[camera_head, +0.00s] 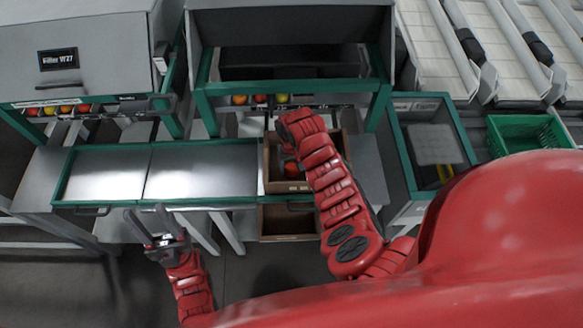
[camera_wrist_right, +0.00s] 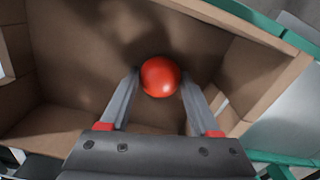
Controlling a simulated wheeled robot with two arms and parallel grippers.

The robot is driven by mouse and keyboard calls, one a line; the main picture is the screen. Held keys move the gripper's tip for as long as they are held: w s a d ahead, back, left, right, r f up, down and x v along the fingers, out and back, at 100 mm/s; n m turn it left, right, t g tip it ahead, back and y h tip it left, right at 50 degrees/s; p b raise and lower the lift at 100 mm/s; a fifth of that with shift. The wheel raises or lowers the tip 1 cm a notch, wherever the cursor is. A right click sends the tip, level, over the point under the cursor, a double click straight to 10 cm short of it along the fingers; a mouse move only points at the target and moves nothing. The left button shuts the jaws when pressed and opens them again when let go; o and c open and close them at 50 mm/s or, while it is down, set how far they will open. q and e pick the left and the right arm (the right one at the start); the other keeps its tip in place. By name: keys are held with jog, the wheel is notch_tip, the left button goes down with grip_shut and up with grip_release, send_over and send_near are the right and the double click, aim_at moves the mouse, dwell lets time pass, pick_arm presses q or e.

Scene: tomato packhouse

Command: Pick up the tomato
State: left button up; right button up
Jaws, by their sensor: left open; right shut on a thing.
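A round red tomato (camera_wrist_right: 160,76) sits between the two fingers of my right gripper (camera_wrist_right: 158,84) in the right wrist view. The fingers close on it from both sides, inside a brown cardboard box (camera_wrist_right: 60,60). In the head view the tomato (camera_head: 291,169) shows as a small red patch in the brown box (camera_head: 288,187), beside my red right arm, which hides much of the box. Whether the tomato touches the box floor I cannot tell. My left gripper (camera_head: 152,228) is open and empty, in front of the metal table at the lower left.
A green-framed metal table (camera_head: 200,172) stands left of the box. A second brown box (camera_head: 288,222) sits lower in front. Several tomatoes (camera_head: 260,99) line chutes under the machines behind. A green-framed bin (camera_head: 430,135) and a green crate (camera_head: 520,132) stand to the right.

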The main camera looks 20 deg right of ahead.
aim_at(292, 166)
jog(key=shift+r, duration=0.55)
notch_tip(292, 166, up, 4)
jog(key=shift+f+b, duration=0.15)
jog(key=shift+b, duration=0.8)
notch_tip(292, 166, up, 5)
jog(key=shift+r+p, duration=0.15)
jog(key=shift+p, duration=1)
jog(key=w+d+r+b, duration=0.2)
jog(key=w+r+b, duration=0.2)
jog(key=w+r, duration=0.9)
jog(key=s+a+r+b, duration=0.1)
jog(key=s+a+r, duration=0.1)
jog(key=r, duration=0.4)
jog(key=shift+s+n+b, duration=0.3)
jog(key=shift+s, duration=0.25)
